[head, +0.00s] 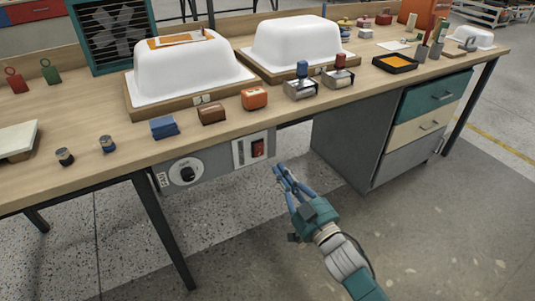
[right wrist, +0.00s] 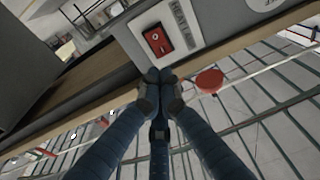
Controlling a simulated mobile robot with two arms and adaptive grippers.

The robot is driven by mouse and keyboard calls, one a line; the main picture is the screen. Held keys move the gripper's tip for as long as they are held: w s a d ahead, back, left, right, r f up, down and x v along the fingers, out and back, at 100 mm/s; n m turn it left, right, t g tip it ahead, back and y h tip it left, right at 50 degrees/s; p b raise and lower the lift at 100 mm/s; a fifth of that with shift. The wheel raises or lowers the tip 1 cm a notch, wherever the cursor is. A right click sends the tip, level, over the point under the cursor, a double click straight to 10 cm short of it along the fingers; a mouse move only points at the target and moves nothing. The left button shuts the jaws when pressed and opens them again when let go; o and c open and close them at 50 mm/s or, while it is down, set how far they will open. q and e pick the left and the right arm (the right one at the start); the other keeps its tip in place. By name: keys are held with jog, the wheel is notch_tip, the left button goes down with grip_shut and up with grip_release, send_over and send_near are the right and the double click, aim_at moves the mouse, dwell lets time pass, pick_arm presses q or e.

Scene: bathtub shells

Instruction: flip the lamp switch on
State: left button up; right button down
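The lamp switch is a red rocker (head: 258,148) on a pale plate (head: 240,153) set in the grey panel under the bench's front edge. In the right wrist view the red rocker (right wrist: 157,41) shows close up, with a label beside it that seems to read "HEAT LAMP". My right gripper (head: 280,169) is in front of the panel, a little right of and below the switch. In the right wrist view its fingertips (right wrist: 159,76) meet, empty, just below the switch plate, apart from the rocker as far as I can tell. My left gripper is out of view.
A round dial (head: 186,172) sits left of the switch on the same panel. A drawer cabinet (head: 410,125) stands under the bench to the right. White tub shells (head: 190,68) and small blocks crowd the bench top. The floor in front is clear.

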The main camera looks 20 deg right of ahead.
aim_at(263, 146)
jog(key=x, duration=0.6)
jog(key=shift+w+b, duration=0.25)
jog(key=shift+b, duration=0.1)
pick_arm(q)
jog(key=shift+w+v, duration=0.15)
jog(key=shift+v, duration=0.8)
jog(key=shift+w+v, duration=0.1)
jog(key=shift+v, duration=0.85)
pick_arm(e)
jog(key=shift+x, duration=0.8)
jog(key=shift+a, duration=0.1)
